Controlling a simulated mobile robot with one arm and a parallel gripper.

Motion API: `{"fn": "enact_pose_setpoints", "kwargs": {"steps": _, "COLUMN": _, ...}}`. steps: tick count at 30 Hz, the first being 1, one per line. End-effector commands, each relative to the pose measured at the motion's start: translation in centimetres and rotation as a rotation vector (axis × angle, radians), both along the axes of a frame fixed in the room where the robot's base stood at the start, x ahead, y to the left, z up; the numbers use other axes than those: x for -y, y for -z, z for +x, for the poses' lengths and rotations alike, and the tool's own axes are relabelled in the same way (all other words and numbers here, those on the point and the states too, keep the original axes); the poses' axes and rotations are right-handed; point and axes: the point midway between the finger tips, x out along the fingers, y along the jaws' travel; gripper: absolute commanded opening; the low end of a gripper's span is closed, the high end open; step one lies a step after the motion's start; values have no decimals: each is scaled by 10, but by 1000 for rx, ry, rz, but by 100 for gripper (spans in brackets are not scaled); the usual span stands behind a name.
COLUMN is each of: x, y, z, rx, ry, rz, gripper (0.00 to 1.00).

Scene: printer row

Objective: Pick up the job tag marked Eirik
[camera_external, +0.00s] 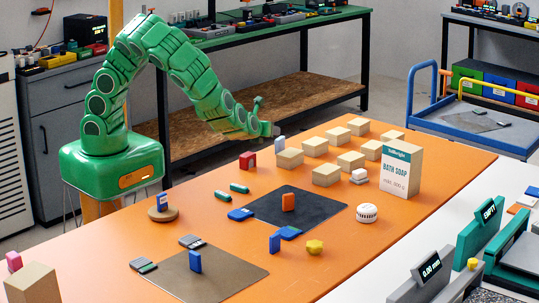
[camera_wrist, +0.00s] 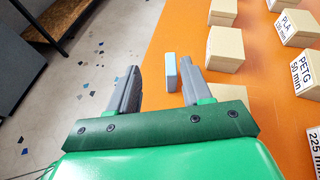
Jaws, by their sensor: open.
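No name Eirik is readable on any tag in either view. Blue upright pieces stand on the brown mat (camera_external: 185,285) and beside the dark mat.
Several tan boxes (camera_external: 313,146) stand right of the light blue block; some carry print labels in the wrist view, such as PETG (camera_wrist: 312,72). A red piece (camera_external: 247,160) stands to its left. A bath soap box (camera_external: 399,170) stands farther right. The orange table (camera_external: 215,170) has bare room at left.

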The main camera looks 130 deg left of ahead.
Motion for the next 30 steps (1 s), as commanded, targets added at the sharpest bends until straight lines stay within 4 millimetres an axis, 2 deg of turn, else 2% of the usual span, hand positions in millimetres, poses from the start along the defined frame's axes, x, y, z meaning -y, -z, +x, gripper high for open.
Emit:
{"fn": "enact_pose_setpoints", "kwargs": {"steps": 3, "x": -4, "y": 18, "z": 2, "rx": -55, "ry": 38, "rz": -19, "gripper": 49}}
{"fn": "enact_pose_setpoints", "kwargs": {"steps": 7, "x": -6, "y": 28, "z": 3, "rx": -88, "ry": 63, "rz": -30, "gripper": 49}}
{"fn": "enact_pose_setpoints", "kwargs": {"steps": 14, "x": -11, "y": 33, "z": 3, "rx": -99, "ry": 71, "rz": -34, "gripper": 49}}
{"fn": "enact_pose_setpoints", "kwargs": {"steps": 30, "x": -40, "y": 43, "z": -1, "rx": -97, "ry": 68, "rz": -35, "gripper": 49}}
